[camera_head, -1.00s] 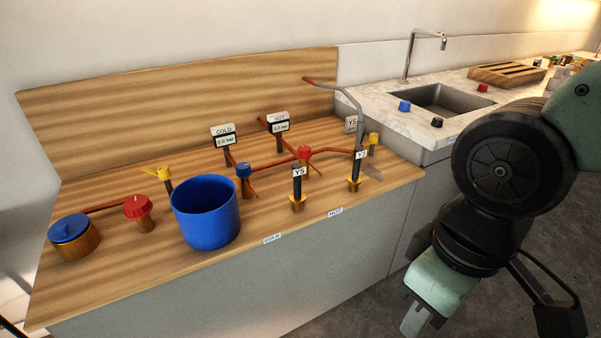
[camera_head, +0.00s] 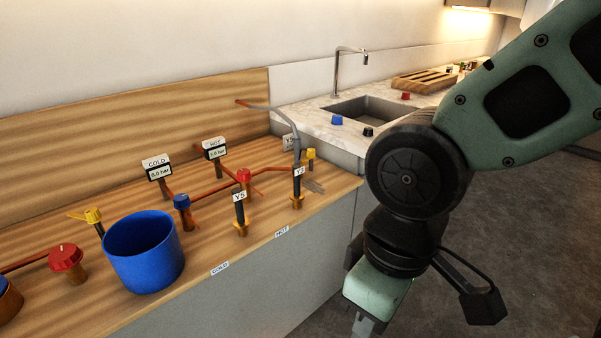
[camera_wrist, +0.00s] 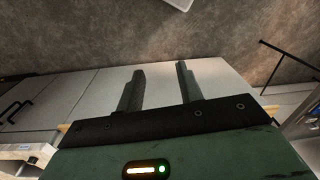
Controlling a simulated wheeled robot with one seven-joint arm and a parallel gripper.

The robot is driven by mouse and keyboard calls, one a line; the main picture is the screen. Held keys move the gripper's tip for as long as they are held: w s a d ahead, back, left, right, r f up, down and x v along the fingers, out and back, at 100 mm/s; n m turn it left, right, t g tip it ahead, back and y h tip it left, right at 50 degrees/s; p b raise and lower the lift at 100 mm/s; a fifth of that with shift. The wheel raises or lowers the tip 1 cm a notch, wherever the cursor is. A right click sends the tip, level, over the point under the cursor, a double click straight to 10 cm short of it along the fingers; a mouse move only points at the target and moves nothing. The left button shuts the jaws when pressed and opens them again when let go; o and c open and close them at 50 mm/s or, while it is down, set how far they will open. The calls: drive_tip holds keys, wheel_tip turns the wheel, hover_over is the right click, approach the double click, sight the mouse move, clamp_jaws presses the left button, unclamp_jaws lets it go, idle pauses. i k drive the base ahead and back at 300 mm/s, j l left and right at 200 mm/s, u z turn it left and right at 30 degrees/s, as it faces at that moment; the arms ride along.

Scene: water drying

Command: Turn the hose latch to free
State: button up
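The grey hose (camera_head: 290,133) arches from a copper pipe at the back of the wooden bench down to a black upright fitting with a brass base (camera_head: 297,202) near the bench's right end. My gripper (camera_head: 366,327) hangs right of the bench, in front of the cabinet, clear of the hose and fitting. In the wrist view my gripper (camera_wrist: 160,85) has its two fingers apart with nothing between them. The latch is not visible there.
A blue bucket (camera_head: 143,258), a red knob (camera_head: 66,257) and a second tagged brass fitting (camera_head: 240,229) stand left along the bench. A sink (camera_head: 363,110) lies beyond. The floor (camera_head: 500,240) at right is open.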

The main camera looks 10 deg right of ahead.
sight(311, 154)
drive_tip(key=i+j+z, duration=0.1)
drive_tip(key=i, duration=0.4)
drive_tip(key=i+j+z, duration=0.1)
drive_tip(key=i, duration=0.4)
drive_tip(key=j, duration=0.1)
